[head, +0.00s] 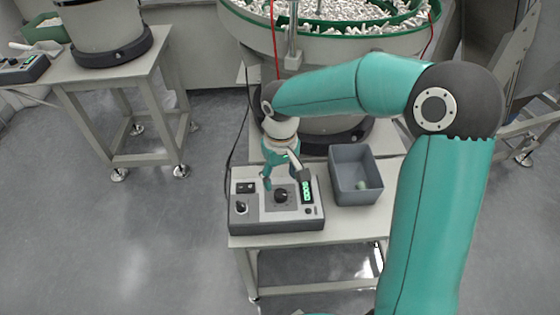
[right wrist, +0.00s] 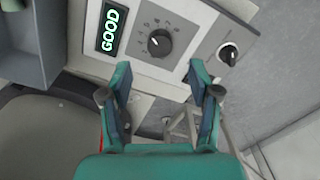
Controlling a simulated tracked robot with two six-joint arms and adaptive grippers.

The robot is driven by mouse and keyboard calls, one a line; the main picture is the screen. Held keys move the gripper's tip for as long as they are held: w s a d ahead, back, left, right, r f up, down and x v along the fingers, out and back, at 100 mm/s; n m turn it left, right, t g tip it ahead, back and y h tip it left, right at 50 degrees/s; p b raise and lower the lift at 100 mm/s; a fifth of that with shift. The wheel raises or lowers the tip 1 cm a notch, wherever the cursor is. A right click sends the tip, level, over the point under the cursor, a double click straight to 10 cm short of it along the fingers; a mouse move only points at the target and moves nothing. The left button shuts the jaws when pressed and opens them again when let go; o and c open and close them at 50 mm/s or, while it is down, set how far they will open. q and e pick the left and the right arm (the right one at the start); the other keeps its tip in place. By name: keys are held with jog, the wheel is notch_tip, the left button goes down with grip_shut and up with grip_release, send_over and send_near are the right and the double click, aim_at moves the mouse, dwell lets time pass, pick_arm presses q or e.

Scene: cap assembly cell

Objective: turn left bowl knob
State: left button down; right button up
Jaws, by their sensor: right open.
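A grey control box (head: 250,215) stands on the stand below the large bowl feeder. Its black dial knob (head: 282,196) has a printed scale around it, and the knob also shows in the right wrist view (right wrist: 160,42). A green display (right wrist: 112,30) beside it reads GOOD. My right gripper (head: 286,180) is open and empty, pointing down over the box. In the right wrist view its fingertips (right wrist: 158,75) are spread to either side of the knob's line, apart from the knob. My left gripper is not in view.
A grey bin (head: 345,160) with a small pale green item stands right of the box. The large bowl feeder (head: 335,38) holds many white parts. Another feeder (head: 103,30) and control box (head: 22,68) stand on the left table. Floor between stands is clear.

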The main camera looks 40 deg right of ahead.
aim_at(280, 193)
notch_tip(280, 193, up, 6)
jog(key=shift+f, duration=0.2)
jog(key=shift+f, duration=0.1)
dwell(0.4)
